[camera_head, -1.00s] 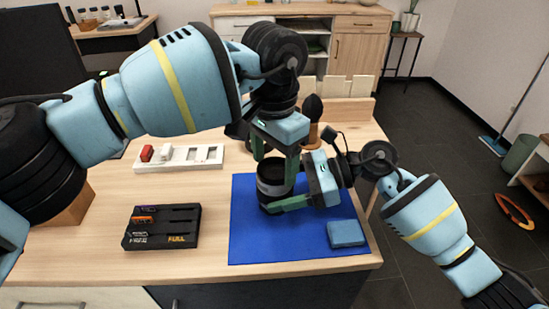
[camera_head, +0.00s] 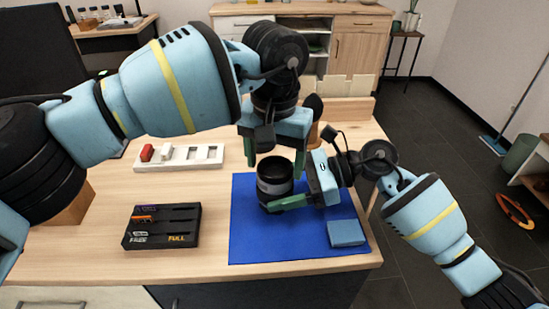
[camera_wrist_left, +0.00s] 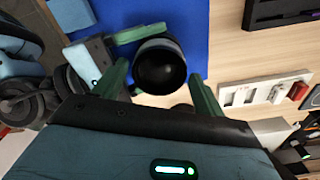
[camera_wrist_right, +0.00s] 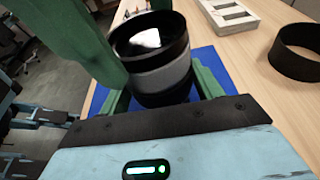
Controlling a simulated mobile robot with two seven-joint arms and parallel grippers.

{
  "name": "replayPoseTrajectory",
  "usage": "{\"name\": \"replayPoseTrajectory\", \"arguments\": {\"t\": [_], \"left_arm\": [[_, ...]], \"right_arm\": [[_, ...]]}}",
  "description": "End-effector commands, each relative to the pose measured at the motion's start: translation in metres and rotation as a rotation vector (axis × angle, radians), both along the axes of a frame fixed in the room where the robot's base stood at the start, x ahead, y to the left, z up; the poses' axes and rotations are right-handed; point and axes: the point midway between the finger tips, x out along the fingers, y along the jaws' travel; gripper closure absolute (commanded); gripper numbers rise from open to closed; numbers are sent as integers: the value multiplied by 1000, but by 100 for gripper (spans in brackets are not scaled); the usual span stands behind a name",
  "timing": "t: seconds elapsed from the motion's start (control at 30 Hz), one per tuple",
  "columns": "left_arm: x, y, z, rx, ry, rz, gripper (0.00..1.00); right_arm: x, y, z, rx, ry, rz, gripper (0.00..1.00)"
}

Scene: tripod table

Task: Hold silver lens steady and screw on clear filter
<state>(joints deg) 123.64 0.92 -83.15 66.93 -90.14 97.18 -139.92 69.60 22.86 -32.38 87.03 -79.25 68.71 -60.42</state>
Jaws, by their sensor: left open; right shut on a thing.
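The lens (camera_head: 275,187), black with a silver-grey band, stands upright over the blue mat (camera_head: 245,235). My right gripper (camera_wrist_right: 165,85) is shut around its lower body from the right. It also shows in the left wrist view (camera_wrist_left: 160,65), its dark round top facing up. In the right wrist view its top glass carries a bright reflection; I cannot tell the clear filter apart there. My left gripper (camera_head: 275,154) is open above the lens, one finger on each side of its top, apart from it.
A black case (camera_head: 162,227) with slots lies left of the mat. A white tray (camera_head: 205,157) with red and white pieces lies behind it. A blue block (camera_head: 346,233) lies on the mat's front right. A black ring (camera_wrist_right: 300,50) stands on the table beyond the lens.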

Motion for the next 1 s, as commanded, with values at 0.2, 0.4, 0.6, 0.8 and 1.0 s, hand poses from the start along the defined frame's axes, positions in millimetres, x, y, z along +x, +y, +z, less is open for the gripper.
{"name": "replayPoseTrajectory", "arguments": {"t": [0.2, 0.4, 0.6, 0.8, 1.0], "left_arm": [[0, 0, 0, -1, -1, 46, 29], [0, 0, 0, -2, -2, 178, 29], [0, 0, 0, -3, -3, 299, 29], [0, 0, 0, -3, -3, 333, 29], [-1, -1, 0, -4, -5, 506, 29]], "right_arm": [[-1, 0, -3, -5, 4, 1, 48], [-1, 0, -3, -6, 5, 2, 48], [-1, -1, -4, -7, 5, 2, 48], [-1, 0, -4, -7, 6, 2, 48], [-1, -1, -5, -8, 6, 2, 48]]}}
